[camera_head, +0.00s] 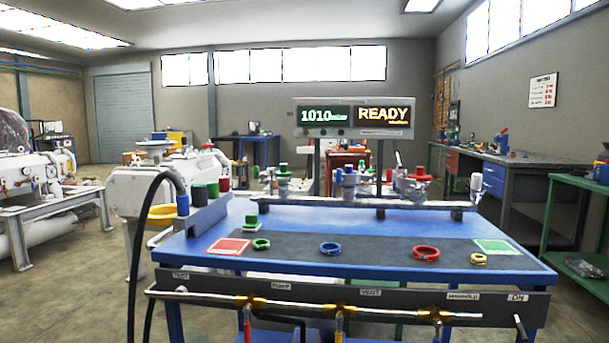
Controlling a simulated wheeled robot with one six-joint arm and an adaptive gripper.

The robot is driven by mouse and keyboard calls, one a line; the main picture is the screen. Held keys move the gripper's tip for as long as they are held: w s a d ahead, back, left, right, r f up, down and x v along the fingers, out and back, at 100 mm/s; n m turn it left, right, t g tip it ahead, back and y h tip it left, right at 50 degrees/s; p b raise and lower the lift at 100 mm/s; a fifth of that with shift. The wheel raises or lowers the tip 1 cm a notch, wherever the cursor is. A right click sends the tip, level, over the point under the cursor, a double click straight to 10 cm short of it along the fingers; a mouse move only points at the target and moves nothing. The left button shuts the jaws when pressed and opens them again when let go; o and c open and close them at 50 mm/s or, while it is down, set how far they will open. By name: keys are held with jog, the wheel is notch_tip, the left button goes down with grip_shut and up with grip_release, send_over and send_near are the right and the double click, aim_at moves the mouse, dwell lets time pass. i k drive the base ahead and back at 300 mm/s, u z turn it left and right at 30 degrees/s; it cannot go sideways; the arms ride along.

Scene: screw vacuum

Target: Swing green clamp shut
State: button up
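Several coloured parts are on the blue workbench (330,220). A small green ring (261,244), perhaps the green clamp, lies on the dark mat beside the red square (229,246). A green-topped piece (251,221) stands just behind it. Another green-topped fitting (283,170) sits at the left of the metal pipe (345,202) along the bench's back. Which green part is the clamp, and whether it is open or shut, is too small to tell. My gripper is not in view.
A blue ring (331,248), a red ring (426,253) and a yellow ring (479,259) lie on the mat. A green square (497,247) is at the right. A display (355,117) reads 1010 and READY. A black hose (135,250) curves at the left.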

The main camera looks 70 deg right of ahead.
aim_at(262, 176)
jog(key=z, duration=1.95)
jog(key=k, duration=0.5)
jog(key=u, duration=0.45)
jog(key=i, duration=0.65)
jog(key=u, duration=0.3)
jog(key=k, duration=0.3)
jog(key=z, duration=0.6)
